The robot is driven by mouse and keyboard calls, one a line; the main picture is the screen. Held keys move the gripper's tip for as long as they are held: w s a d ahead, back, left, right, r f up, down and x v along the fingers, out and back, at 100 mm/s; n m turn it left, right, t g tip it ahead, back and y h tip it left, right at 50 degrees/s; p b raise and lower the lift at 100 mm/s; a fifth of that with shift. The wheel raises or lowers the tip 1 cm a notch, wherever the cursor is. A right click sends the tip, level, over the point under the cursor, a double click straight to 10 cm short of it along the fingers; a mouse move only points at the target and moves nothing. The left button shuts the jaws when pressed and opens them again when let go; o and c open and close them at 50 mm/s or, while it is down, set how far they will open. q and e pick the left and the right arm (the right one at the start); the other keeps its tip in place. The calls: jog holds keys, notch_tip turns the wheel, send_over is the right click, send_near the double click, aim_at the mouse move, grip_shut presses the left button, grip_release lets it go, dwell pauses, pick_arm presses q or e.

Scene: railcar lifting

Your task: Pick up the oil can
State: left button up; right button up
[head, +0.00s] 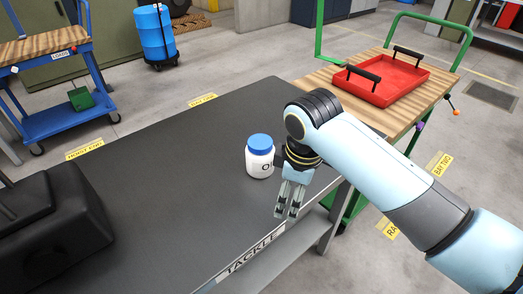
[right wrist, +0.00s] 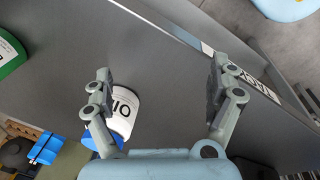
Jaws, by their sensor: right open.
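The oil can (head: 259,164) is a white jar with a blue lid and dark letters. It stands upright on the dark grey table (head: 190,160). My right gripper (head: 286,209) is beside the can, to its right and nearer the front edge, with its fingers pointing down. In the right wrist view its two fingers (right wrist: 158,84) are spread wide with nothing held between them. The white can (right wrist: 127,108) shows there beyond the left finger, which partly covers it. My left gripper is not in view.
A black bulky object (head: 52,225) is at the left. The front edge bears a TACKLE label (head: 256,249). A green cart (head: 306,85) with a wooden top carries a red tray (head: 385,82) beyond the table. The table's middle is clear.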

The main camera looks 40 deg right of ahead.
aim_at(260, 157)
jog(key=w+r+n, duration=0.2)
jog(key=w+r, duration=0.1)
jog(key=w, duration=0.1)
jog(key=w+d+r+n+g+p, duration=0.1)
jog(key=w+r+n, duration=0.2)
jog(key=w, duration=0.1)
jog(key=w+r+n, duration=0.2)
jog(key=w+r, duration=0.1)
jog(key=w, duration=0.2)
jog(key=shift+d+g+y, duration=0.25)
jog(key=shift+g+y, duration=0.05)
jog(key=shift+w+f+n, duration=0.2)
jog(key=shift+f+n, duration=0.05)
jog(key=shift+n, duration=0.05)
jog(key=f, duration=1)
jog(key=shift+s+a, duration=0.1)
jog(key=shift+a, duration=0.15)
jog(key=c, duration=1.5)
